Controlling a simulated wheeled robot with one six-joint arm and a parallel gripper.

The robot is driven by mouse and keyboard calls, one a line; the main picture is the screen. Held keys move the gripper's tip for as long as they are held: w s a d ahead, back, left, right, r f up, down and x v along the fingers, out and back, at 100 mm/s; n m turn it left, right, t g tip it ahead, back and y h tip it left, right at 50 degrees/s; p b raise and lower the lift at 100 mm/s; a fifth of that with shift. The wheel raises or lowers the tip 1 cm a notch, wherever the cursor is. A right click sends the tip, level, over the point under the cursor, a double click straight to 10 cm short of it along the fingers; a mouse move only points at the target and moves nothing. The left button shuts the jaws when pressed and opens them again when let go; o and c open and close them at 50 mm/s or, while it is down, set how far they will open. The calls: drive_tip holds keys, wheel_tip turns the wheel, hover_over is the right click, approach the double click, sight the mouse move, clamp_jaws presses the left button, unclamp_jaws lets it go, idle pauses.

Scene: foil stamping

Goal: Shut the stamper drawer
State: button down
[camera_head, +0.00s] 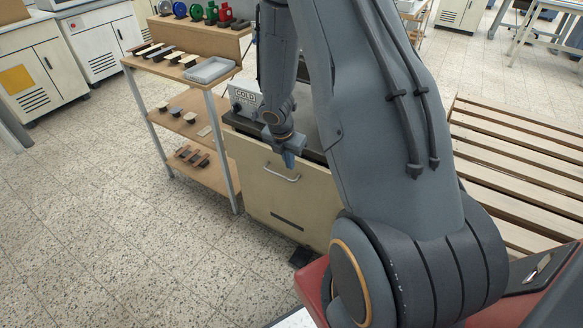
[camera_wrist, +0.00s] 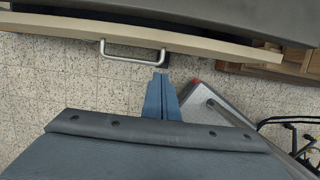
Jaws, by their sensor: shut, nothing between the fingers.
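The handle (camera_head: 282,177) also shows in the wrist view (camera_wrist: 135,58). My arm hides the stamper's right side.
A wooden shelf rack (camera_head: 205,167) with stamps and a grey tray (camera_head: 209,70) stands directly left of the cabinet. A wooden pallet (camera_head: 520,150) lies to the right. The speckled floor (camera_head: 110,230) in front and left is clear. A dark foot pedal (camera_head: 302,257) sits at the cabinet's base.

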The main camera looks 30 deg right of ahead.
drive_tip(key=v, duration=0.6)
drive_tip(key=shift+p, duration=0.35)
drive_tip(key=c, duration=2.4)
unclamp_jaws()
drive_tip(key=shift+s+r, duration=0.1)
drive_tip(key=shift+r, duration=0.25)
drive_tip(key=shift+c, duration=0.2)
drive_tip(key=o, duration=0.4)
drive_tip(key=shift+o, duration=1)
drive_tip(key=shift+w+f+m+b, duration=0.25)
drive_tip(key=shift+m+b, duration=0.25)
drive_tip(key=shift+b, duration=0.15)
drive_tip(key=m+b, duration=1.5)
drive_tip(key=m, duration=0.2)
approach(278, 174)
drive_tip(key=shift+x, duration=3.7)
drive_tip(key=shift+d, duration=0.1)
clamp_jaws()
